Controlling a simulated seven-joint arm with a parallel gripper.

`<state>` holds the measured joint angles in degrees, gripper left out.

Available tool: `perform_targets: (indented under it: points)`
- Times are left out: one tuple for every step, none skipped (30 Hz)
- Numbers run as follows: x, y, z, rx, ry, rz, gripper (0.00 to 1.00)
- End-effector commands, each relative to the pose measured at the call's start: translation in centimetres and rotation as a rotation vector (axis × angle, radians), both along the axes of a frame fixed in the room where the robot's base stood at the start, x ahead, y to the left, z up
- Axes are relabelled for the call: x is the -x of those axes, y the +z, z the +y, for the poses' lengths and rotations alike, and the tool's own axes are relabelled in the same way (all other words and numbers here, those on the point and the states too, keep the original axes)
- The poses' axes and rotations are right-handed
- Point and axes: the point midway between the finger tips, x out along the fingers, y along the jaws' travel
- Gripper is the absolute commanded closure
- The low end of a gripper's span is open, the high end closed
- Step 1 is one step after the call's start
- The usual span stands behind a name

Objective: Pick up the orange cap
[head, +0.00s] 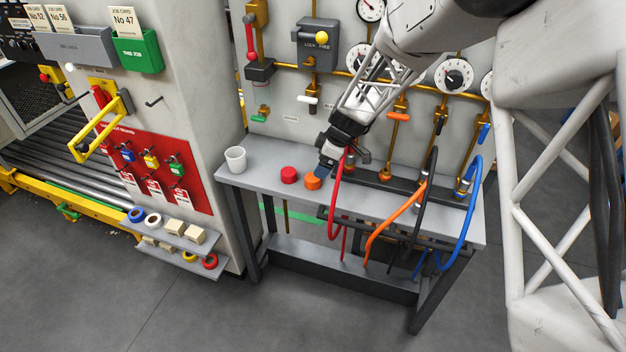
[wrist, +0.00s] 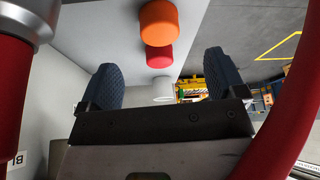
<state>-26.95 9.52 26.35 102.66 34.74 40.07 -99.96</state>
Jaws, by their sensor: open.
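The orange cap (head: 312,183) sits on the grey bench top, just right of a red cap (head: 289,174). In the wrist view the orange cap (wrist: 159,22) is at the top, beyond and between my two fingers, with the red cap (wrist: 159,55) below it in the picture. My gripper (head: 322,171) is close to the orange cap in the head view, apart from it as the wrist view shows. It also shows in the wrist view (wrist: 163,80), where its dark blue fingers are spread wide with nothing between them.
A white cup (head: 235,159) stands at the bench's left end. A red hose (head: 335,205) rises right beside my gripper. An orange hose (head: 385,225), a black hose and a blue hose (head: 474,200) stand further right. Pipes and gauges line the wall behind.

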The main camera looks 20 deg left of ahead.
Motion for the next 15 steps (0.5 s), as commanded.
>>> perform_targets:
  points:
    - [0.0, 0.0, 0.0, 0.000, 0.000, 0.000, 0.11]
    - [0.0, 0.0, 0.0, 0.000, 0.000, 0.000, 0.11]
    - [0.0, 0.0, 0.0, 0.000, 0.000, 0.000, 0.11]
    - [0.0, 0.0, 0.0, 0.000, 0.000, 0.000, 0.11]
    - [0.0, 0.0, 0.0, 0.000, 0.000, 0.000, 0.11]
    - [0.0, 0.0, 0.0, 0.000, 0.000, 0.000, 0.11]
    - [0.0, 0.0, 0.0, 0.000, 0.000, 0.000, 0.11]
    - [0.0, 0.0, 0.0, 0.000, 0.000, 0.000, 0.11]
    - [0.0, -0.1, 0.0, 0.000, -0.001, 0.000, 0.11]
    - [0.0, -0.2, 0.1, 0.000, -0.001, 0.000, 0.11]
    - [0.0, -0.3, 0.1, 0.000, -0.001, 0.000, 0.11]
    - [0.1, -0.5, 0.2, 0.000, -0.001, 0.000, 0.11]
    - [0.1, -0.7, 0.3, 0.000, -0.001, 0.001, 0.11]
    - [0.1, -1.0, 0.4, 0.000, -0.001, 0.001, 0.11]
    - [0.1, -1.3, 0.5, 0.001, -0.001, 0.001, 0.11]
